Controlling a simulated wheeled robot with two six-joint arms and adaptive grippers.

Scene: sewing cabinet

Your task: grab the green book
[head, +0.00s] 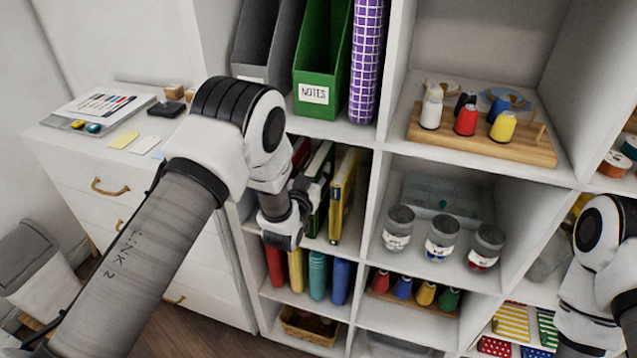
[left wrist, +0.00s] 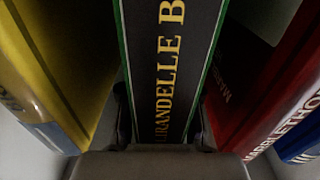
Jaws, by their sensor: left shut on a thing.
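The green book (left wrist: 172,60) fills the middle of the left wrist view, with a dark spine, gold lettering and green edges. In the head view part of it (head: 319,160) shows upright in the shelf compartment, between a yellow book (head: 343,195) and a red one (head: 300,150). My left gripper (head: 308,192) is at its spine. In the left wrist view its fingers (left wrist: 163,118) are on both sides of the spine, shut on the book. The fingertips are mostly hidden. My right arm shows at the right edge, but its gripper is out of view.
The yellow book (left wrist: 50,75) and red book (left wrist: 265,95) stand close on both sides. Jars (head: 441,240) stand in the compartment to the right. A white drawer cabinet (head: 75,170) is at left.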

